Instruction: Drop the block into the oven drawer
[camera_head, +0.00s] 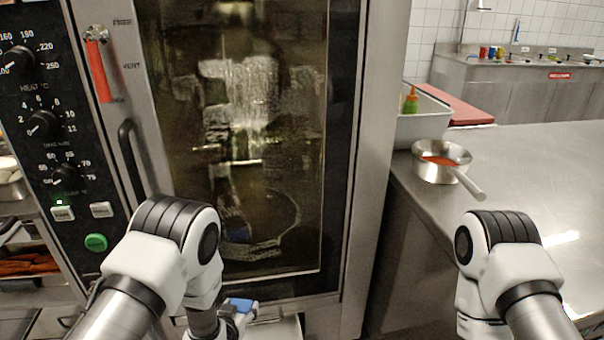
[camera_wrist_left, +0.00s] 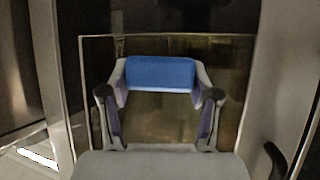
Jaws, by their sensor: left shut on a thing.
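My left gripper (camera_head: 236,313) is low in front of the oven, partly hidden by my left arm. It is shut on a blue block (camera_head: 240,304). In the left wrist view the blue block (camera_wrist_left: 160,74) lies crosswise between the two fingertips, clear of the palm. The oven (camera_head: 345,190) stands ahead with its dark glass door shut. A pale flat surface (camera_head: 278,329), possibly the oven drawer, shows at the bottom edge below the door, just right of the gripper. Its inside is not visible. My right arm enters at the right, but its gripper is out of view.
A steel counter (camera_head: 545,170) stands at the right, holding a pan (camera_head: 437,172) with red contents and a grey bin (camera_head: 424,122) with a green bottle. A control panel (camera_head: 45,120) and dark handle (camera_head: 131,155) are at the left.

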